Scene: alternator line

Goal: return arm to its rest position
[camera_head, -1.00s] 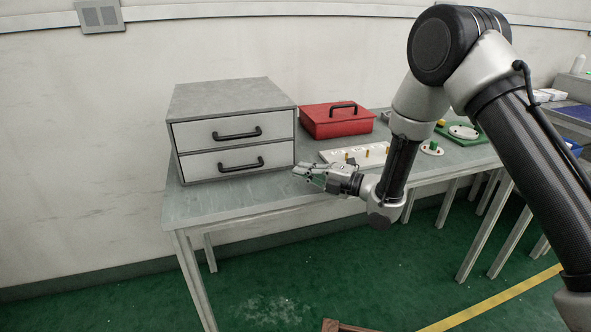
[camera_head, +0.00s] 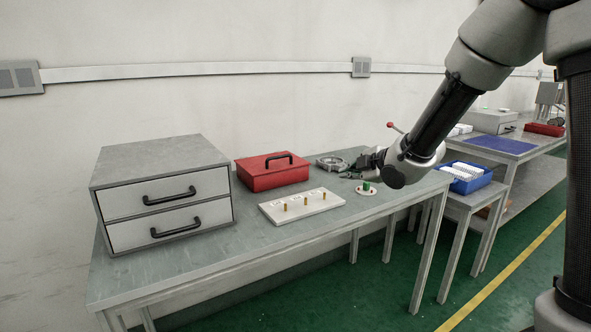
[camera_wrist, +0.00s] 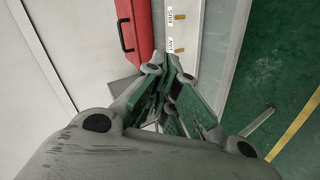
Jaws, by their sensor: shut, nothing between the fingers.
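My gripper (camera_head: 352,172) is shut and empty. In the head view it points left, above the right part of the workbench (camera_head: 190,262), and partly covers what lies behind it. The wrist view shows its fingers (camera_wrist: 168,75) close together, with the red box and the white board beyond them. My arm comes down to it from the upper right.
A grey two-drawer cabinet (camera_head: 160,150), both drawers shut, stands at the left. A red box (camera_head: 268,181), a white board with brass pins (camera_head: 325,200), a metal ring part (camera_head: 332,163) and a round piece with a green top (camera_head: 367,193) lie on the bench. A blue bin (camera_head: 470,186) stands right.

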